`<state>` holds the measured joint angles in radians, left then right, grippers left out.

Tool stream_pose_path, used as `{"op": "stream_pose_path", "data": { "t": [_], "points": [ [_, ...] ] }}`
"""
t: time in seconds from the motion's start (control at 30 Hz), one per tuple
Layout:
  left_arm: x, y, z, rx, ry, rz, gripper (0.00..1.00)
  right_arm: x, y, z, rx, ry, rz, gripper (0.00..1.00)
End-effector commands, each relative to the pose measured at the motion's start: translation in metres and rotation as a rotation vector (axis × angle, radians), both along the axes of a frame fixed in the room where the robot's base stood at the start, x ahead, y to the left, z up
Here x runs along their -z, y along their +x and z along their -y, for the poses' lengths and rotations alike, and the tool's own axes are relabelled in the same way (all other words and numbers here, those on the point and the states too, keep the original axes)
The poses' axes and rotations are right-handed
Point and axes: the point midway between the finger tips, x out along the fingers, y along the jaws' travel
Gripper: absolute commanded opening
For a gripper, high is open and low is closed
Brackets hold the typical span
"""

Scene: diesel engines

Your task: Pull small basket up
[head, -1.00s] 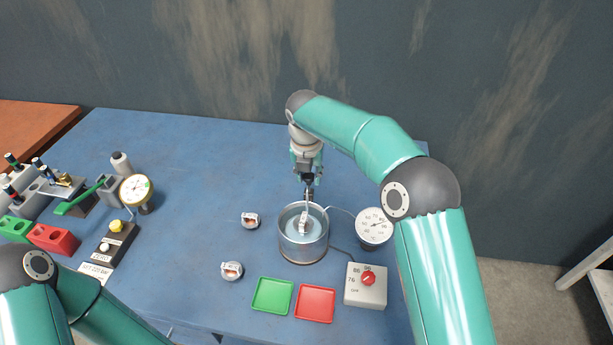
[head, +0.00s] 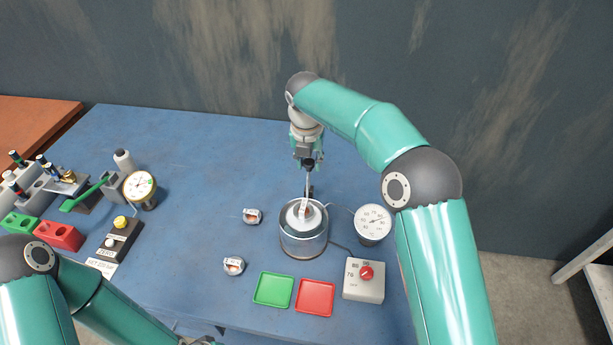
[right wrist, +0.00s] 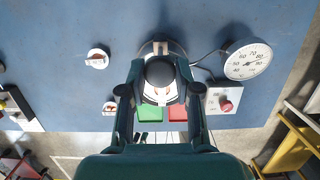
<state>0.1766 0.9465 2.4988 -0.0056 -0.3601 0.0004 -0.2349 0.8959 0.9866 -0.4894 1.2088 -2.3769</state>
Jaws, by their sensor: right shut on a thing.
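The small basket (head: 303,216) is at the mouth of the round metal pot (head: 303,244), raised so that its upper part stands above the rim. A small light part with a reddish-brown patch shows in it. My right gripper (head: 308,168) is above the pot, shut on the basket's upright handle. In the right wrist view, the gripper's fingers (right wrist: 160,95) flank a dark round knob (right wrist: 160,72) above the basket. Only a small part of my left gripper (head: 205,341) shows at the bottom edge, so its jaws are hidden.
A dial thermometer (head: 373,222) and a box with a red knob (head: 364,280) stand right of the pot. Green (head: 273,289) and red (head: 315,297) trays lie in front. Two thermostat-like parts (head: 252,216) (head: 234,265) lie left. The table's back middle is clear.

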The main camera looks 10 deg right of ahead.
Motion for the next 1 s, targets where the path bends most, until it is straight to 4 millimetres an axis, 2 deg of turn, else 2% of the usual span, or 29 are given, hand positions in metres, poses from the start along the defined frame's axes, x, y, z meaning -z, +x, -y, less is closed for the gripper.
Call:
{"op": "stream_pose_path", "data": {
  "t": [0.03, 0.13, 0.17, 0.53, 1.0],
  "points": [
    [0.0, 0.0, 0.0, 0.0, 0.0, 0.0, 0.4, -0.001, 0.001, -0.001, -0.001, 0.002, 0.005, 0.36],
    [0.0, 0.0, 0.0, 0.0, 0.0, 0.0, 0.4, -0.001, 0.001, -0.001, -0.002, 0.001, 0.004, 0.52],
    [0.0, 0.0, 0.0, 0.0, 0.0, 0.0, 0.4, -0.001, 0.001, -0.001, -0.002, 0.002, 0.003, 0.54],
    [0.0, 0.0, 0.0, 0.0, 0.0, 0.0, 0.4, -0.003, 0.001, 0.0, 0.0, 0.001, 0.001, 0.54],
    [0.0, 0.0, 0.0, 0.0, 0.0, 0.0, 0.4, -0.039, 0.001, 0.0, -0.001, -0.001, 0.002, 0.54]
  ]
}}
